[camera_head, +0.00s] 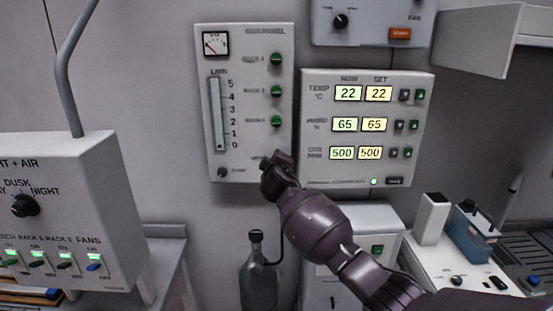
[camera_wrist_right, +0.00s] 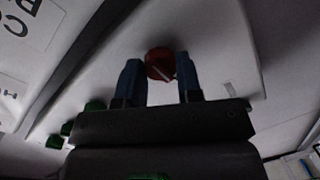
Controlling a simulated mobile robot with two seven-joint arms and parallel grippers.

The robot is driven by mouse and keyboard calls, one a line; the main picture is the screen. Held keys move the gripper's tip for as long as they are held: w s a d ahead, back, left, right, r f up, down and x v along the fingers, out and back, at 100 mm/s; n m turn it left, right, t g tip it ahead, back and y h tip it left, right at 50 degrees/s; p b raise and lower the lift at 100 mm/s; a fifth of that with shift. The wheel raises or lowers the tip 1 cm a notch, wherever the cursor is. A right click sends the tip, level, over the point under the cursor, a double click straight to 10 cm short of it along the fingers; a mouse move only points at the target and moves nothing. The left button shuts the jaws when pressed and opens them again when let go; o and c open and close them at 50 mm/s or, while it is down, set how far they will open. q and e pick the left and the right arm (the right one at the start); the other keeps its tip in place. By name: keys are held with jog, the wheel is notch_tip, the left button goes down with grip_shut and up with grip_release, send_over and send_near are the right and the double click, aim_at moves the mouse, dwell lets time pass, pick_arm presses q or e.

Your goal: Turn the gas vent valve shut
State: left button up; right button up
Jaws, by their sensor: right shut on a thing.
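In the right wrist view, a round red valve knob (camera_wrist_right: 158,62) with a pale pointer line sits between the two blue fingers of the right gripper (camera_wrist_right: 160,75). The gripper is shut on this knob. The knob is hidden behind the gripper in the head view. My left gripper is not in view.
A climate panel (camera_head: 368,170) with lit displays is close to the right of the gripper. A grey bottle (camera_head: 258,285) with a tube stands below. A switch box (camera_head: 75,165) juts out at the left. A small black knob (camera_head: 222,172) is at the panel's lower left.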

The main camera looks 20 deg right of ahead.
jog(key=shift+f+n, duration=0.1)
jog(key=shift+n, duration=0.2)
jog(key=o, duration=0.9)
jog(key=shift+o, duration=0.2)
jog(key=b+v, duration=0.1)
jog(key=v, duration=0.9)
jog(key=shift+s, duration=0.4)
jog(key=shift+a, duration=0.15)
